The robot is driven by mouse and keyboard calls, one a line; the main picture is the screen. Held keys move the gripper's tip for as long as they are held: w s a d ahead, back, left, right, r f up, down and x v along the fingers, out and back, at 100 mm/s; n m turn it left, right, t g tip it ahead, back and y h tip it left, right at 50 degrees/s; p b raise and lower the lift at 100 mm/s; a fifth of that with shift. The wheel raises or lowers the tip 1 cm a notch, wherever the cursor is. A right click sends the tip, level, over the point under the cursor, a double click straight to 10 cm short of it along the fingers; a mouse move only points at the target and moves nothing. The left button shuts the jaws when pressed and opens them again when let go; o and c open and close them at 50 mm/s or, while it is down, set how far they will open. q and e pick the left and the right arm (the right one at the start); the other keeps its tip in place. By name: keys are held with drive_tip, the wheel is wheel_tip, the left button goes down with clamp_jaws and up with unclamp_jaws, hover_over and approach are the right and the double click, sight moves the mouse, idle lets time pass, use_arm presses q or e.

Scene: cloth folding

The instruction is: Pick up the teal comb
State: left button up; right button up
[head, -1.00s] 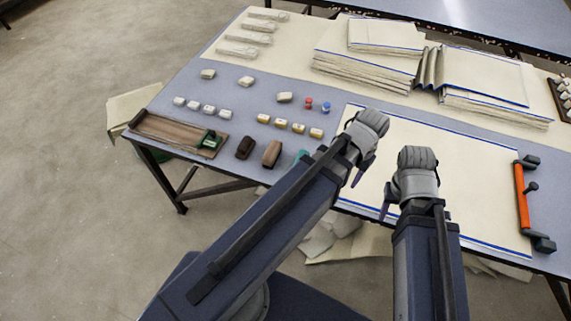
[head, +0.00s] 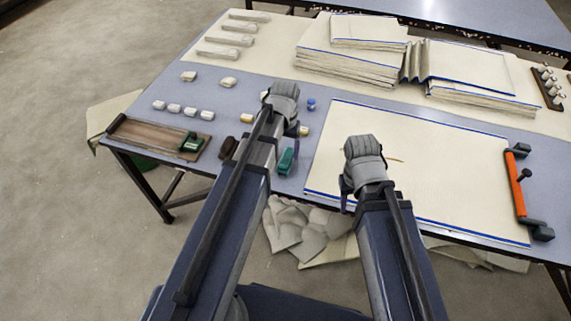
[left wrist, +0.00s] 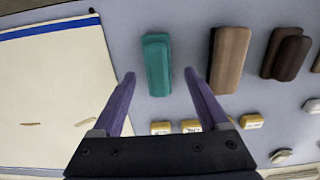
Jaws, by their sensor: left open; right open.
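The teal comb (head: 287,161) lies on the table near its front edge, partly hidden beside my left arm in the head view. It shows whole in the left wrist view (left wrist: 157,65), upright in the picture. My left gripper (left wrist: 160,74) is open and empty, with its two purple fingertips on either side of the comb's lower part in that view; I cannot tell the height between them. In the head view the left gripper (head: 293,130) is just beyond the comb. My right gripper (head: 346,192) is open and empty by the near left part of the cream cloth.
A brown block (left wrist: 229,60) and a dark brown block (left wrist: 286,54) lie to the right of the comb in the wrist view. Yellow blocks (left wrist: 161,127) lie close below it. The blue-edged cream cloth (head: 430,170) lies to its right in the head view. An orange-handled tool (head: 517,184) lies farther right.

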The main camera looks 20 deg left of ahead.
sight(287, 156)
use_arm(q)
drive_tip(key=shift+w+d+f+b, duration=0.1)
drive_tip(key=shift+w+f+b, duration=0.1)
drive_tip(key=shift+f+b, duration=1.15)
drive_tip(key=shift+w+d+f+b, duration=0.1)
drive_tip(key=shift+w+f+b, duration=0.05)
drive_tip(key=shift+f+b, duration=1.2)
drive_tip(key=shift+c, duration=0.3)
clamp_jaws()
